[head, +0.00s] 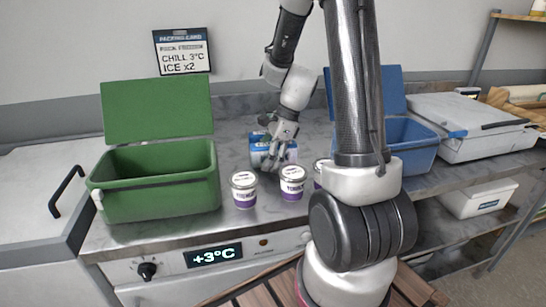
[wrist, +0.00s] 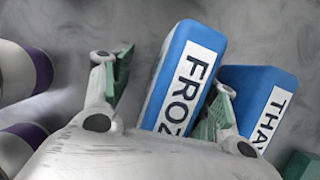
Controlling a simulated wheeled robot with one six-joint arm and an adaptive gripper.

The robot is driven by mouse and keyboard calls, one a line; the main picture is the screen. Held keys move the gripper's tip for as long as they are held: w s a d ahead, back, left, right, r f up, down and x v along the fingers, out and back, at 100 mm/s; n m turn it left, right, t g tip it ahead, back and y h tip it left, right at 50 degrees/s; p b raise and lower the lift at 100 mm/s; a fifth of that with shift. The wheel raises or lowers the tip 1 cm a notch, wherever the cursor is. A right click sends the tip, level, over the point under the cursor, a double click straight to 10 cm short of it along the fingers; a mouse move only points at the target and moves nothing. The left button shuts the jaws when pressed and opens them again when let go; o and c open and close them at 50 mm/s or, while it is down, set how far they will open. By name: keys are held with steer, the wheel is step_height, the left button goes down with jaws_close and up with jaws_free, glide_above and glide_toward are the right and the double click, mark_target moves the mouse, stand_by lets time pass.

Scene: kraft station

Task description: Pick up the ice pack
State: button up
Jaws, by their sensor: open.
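In the wrist view one reads "FROZ" (wrist: 190,62), with the rest of the word hidden by my gripper. The other reads "THA" (wrist: 262,82) and lies to its right, its lower part hidden. In the head view the ice packs (head: 257,138) show as blue and white shapes largely covered by my gripper (head: 273,162). My gripper (wrist: 172,80) is open, with its fingers apart. The "FROZ" pack appears between them, nearer the right finger. I cannot tell whether a finger touches it.
White tubs with purple bands (head: 244,190) (head: 293,184) stand at the counter's front. An open green cooler (head: 160,207) is on the left, an open blue cooler (head: 420,155) on the right. A sign (head: 182,51) reads "CHILL 3°C ICE x2". A white case (head: 480,120) lies far right.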

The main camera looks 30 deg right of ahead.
steer(key=shift+f, duration=0.1)
steer(key=shift+s, duration=0.1)
jaws_close()
